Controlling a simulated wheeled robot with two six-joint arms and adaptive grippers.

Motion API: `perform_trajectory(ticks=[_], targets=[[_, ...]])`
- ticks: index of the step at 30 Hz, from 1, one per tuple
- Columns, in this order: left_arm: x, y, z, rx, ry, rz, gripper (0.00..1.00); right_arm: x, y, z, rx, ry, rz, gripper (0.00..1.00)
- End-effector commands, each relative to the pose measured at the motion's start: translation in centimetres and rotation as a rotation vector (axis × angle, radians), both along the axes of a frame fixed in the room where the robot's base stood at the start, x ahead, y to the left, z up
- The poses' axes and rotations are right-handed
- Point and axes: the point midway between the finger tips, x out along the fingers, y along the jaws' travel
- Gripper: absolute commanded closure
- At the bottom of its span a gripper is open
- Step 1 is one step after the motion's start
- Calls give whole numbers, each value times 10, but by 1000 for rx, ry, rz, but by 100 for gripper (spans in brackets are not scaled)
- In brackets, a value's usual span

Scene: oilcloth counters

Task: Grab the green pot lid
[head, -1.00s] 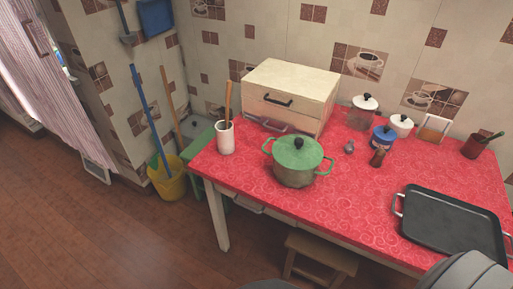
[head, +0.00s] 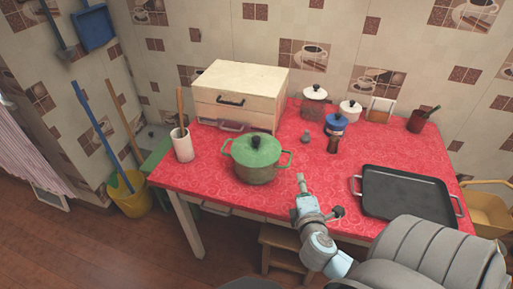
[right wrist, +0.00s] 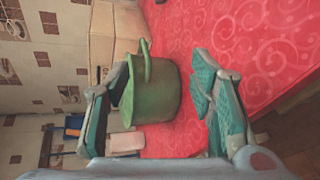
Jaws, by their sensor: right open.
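The green pot lid (head: 251,150) with a dark round knob sits on the green pot (head: 258,174), which has two side handles, on the red table. My right gripper (head: 303,183) comes in from the lower right over the table's front part, to the right of the pot and apart from it. In the right wrist view the pot (right wrist: 155,97) appears turned sideways between and beyond the open, empty fingers of the gripper (right wrist: 160,75). My left gripper is not in view.
On the red table (head: 215,160) a white cup with a wooden utensil (head: 182,145) stands left of the pot, and a cream drawer box (head: 240,95) behind it. A black tray (head: 408,193) lies to the right. Jars (head: 336,124) and a small dark bottle (head: 333,144) stand behind.

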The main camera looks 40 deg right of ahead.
Motion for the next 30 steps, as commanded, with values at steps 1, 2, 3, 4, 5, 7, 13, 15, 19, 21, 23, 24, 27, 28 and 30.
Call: perform_trajectory(ticks=[1,2,3,4,5,7,13,15,19,21,23,24,27,28,30], targets=[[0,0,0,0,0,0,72,16,-7,16,-198,22,97,50],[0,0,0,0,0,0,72,26,-8,26,-340,43,167,50],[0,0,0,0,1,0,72,39,-7,37,-524,77,255,50],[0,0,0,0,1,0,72,48,-5,42,-658,107,320,50],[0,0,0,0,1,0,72,56,-1,46,-788,139,383,50],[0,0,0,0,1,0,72,70,7,47,-1056,214,513,50],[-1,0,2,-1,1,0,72,102,14,40,-1358,316,656,50],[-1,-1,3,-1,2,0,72,120,11,41,-1354,313,654,50],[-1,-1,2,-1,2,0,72,154,5,41,-1351,312,653,50],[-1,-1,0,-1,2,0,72,165,3,39,-1350,313,654,50],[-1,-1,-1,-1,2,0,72,171,2,39,-1349,313,655,50],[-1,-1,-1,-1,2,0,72,176,1,39,-1349,313,655,50],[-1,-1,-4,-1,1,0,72,193,-2,40,-1347,311,653,50],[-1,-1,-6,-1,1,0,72,199,-3,39,-1347,311,654,50],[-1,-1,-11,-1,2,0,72,212,-6,38,-1347,311,653,50]])
